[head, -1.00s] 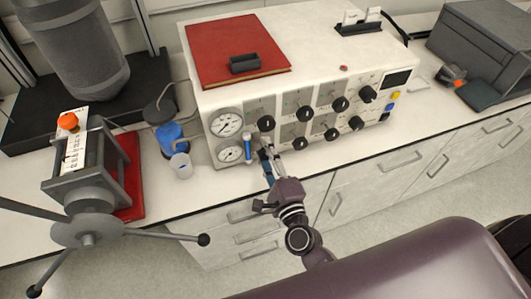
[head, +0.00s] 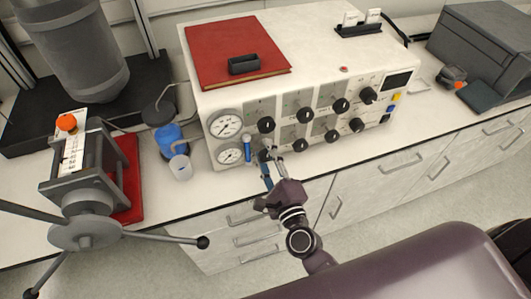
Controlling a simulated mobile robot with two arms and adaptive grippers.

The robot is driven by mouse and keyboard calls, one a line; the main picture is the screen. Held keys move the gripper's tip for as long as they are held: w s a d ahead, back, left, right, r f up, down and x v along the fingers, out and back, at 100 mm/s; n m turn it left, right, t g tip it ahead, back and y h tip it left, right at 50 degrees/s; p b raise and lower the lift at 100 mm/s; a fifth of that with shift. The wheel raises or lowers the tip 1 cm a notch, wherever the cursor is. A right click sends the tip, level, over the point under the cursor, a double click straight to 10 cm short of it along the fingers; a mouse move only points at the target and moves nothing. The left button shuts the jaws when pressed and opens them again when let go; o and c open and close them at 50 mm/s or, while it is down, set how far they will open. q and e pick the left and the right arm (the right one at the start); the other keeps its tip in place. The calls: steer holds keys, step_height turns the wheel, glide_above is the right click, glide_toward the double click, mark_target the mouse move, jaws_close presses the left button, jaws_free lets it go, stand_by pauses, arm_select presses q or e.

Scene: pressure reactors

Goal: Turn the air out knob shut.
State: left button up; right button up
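The white control box (head: 300,50) stands on the bench with two rows of black knobs on its front. The label of the air out knob is too small to read. My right gripper (head: 269,155) is at the lower left knob, which its fingers partly hide. The fingers point at the panel, one on each side, with a narrow gap visible between them. I cannot tell whether they touch or grip the knob. The upper left knob (head: 266,124) is just above, clear of the fingers. My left gripper is not in view.
Two round gauges (head: 225,125) and a small blue handle (head: 247,147) sit just left of the gripper. A blue-capped bottle (head: 168,137) and a press with long handles (head: 85,232) stand further left. A red book (head: 225,40) lies on the box.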

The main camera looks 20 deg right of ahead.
steer(key=o, duration=0.4)
steer(key=s, duration=1.2)
steer(key=shift+d, duration=0.2)
steer(key=s+f+n+g+y, duration=0.1)
steer(key=s+f+n+g, duration=0.3)
steer(key=f, duration=0.8)
steer(key=s+f+n+g, duration=0.2)
steer(key=f+n, duration=0.5)
steer(key=f, duration=0.4)
steer(key=s+f+n+g+y, duration=0.1)
steer(key=s+f+n+g, duration=0.3)
steer(key=f, duration=0.8)
steer(key=s+d+f+n+g+h, duration=0.1)
steer(key=s+d+f+n+g, duration=0.1)
steer(key=s+f, duration=0.3)
steer(key=s+d+f+n+g, duration=0.2)
steer(key=s+f+n, duration=0.3)
steer(key=s, duration=0.4)
steer(key=s+d+f+n+g+h+b, duration=0.1)
steer(key=s+d+f+n+g, duration=0.2)
steer(key=s+f, duration=0.4)
steer(key=shift+s+d+n+h, duration=0.15)
steer(key=shift+d+n+h, duration=0.15)
steer(key=shift+d, duration=0.25)
